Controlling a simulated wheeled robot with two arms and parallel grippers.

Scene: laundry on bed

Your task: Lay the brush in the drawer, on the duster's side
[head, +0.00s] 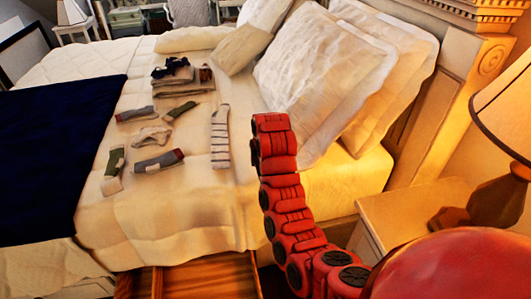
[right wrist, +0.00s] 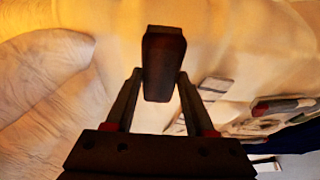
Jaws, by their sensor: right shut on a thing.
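A dark brown, block-shaped thing, which I take to be the brush (right wrist: 165,55), is between the fingers of my right gripper (right wrist: 160,84) in the right wrist view. My right gripper is shut on it and holds it up over the pale bedding. In the head view my red right arm rises over the bed's near edge and hides its gripper and the brush. A wooden drawer (head: 205,278) shows in part at the bottom edge of the head view, against the bed's near side. The duster is not in view. My left gripper is not in view.
Several socks (head: 160,161) and a small folded pile (head: 183,78) lie on the bed (head: 215,205). A dark blue blanket (head: 55,150) covers its left part. White pillows (head: 325,75) lean at the headboard. A nightstand (head: 410,210) with a lamp (head: 490,200) stands at right.

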